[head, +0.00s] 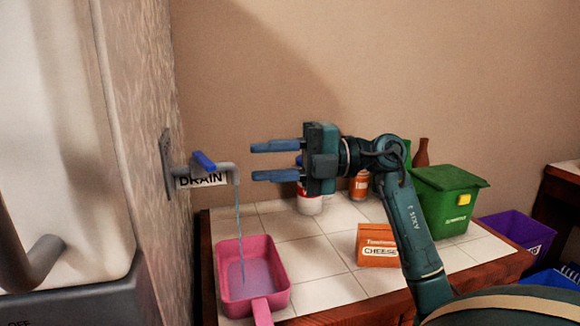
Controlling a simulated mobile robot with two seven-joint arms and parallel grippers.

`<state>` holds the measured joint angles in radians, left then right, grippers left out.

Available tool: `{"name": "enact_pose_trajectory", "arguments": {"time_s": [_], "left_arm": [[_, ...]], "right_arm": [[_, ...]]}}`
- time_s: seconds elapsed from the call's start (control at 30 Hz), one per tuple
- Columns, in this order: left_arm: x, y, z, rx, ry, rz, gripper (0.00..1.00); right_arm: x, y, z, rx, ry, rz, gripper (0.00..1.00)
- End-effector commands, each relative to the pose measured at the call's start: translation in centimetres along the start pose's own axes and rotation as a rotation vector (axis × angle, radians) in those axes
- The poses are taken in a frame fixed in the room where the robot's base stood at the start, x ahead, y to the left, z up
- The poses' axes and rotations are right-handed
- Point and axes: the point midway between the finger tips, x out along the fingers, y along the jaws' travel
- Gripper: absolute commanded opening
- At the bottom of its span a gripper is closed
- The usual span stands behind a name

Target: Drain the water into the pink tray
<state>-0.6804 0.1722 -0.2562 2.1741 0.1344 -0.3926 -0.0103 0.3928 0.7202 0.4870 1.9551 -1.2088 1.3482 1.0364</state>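A grey drain tap (205,175) with a blue handle (204,161) and a "DRAIN" label sticks out from the wall on the left. A thin stream of water (238,225) falls from its spout into the pink tray (280,265). The tray has a handle toward the front and sits on the tiled counter below the spout, with bluish water in its bottom. My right gripper (276,161) is open and empty, its two blue fingers pointing left toward the tap, apart from the handle. My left gripper is not in view.
An orange cheese box (376,249) stands on the tiled counter (330,292) right of the tray. A green bin (445,203), a brown bottle (421,153) and an orange container (359,187) stand behind. A purple bin (519,231) is at the far right.

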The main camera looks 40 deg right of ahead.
Motion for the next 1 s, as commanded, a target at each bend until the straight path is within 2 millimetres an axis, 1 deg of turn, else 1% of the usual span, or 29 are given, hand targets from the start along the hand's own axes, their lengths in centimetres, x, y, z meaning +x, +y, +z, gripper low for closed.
{"name": "enact_pose_trajectory", "arguments": {"time_s": [0.03,0.1,0.2,0.3,1.0], "left_arm": [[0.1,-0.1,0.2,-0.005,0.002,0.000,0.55],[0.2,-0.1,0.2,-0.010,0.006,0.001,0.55],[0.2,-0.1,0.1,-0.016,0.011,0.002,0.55],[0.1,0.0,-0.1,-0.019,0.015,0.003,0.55],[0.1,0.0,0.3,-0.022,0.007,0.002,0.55]], "right_arm": [[-1.0,-0.2,0.1,0.000,-0.003,-0.003,0.31],[-2.0,-0.2,0.0,0.000,-0.002,-0.003,0.31],[-3.1,-0.1,0.0,0.000,-0.001,-0.001,0.31],[-3.6,-0.1,0.0,0.000,0.001,-0.001,0.31],[-3.7,0.0,0.0,0.000,0.001,0.000,0.31]]}}
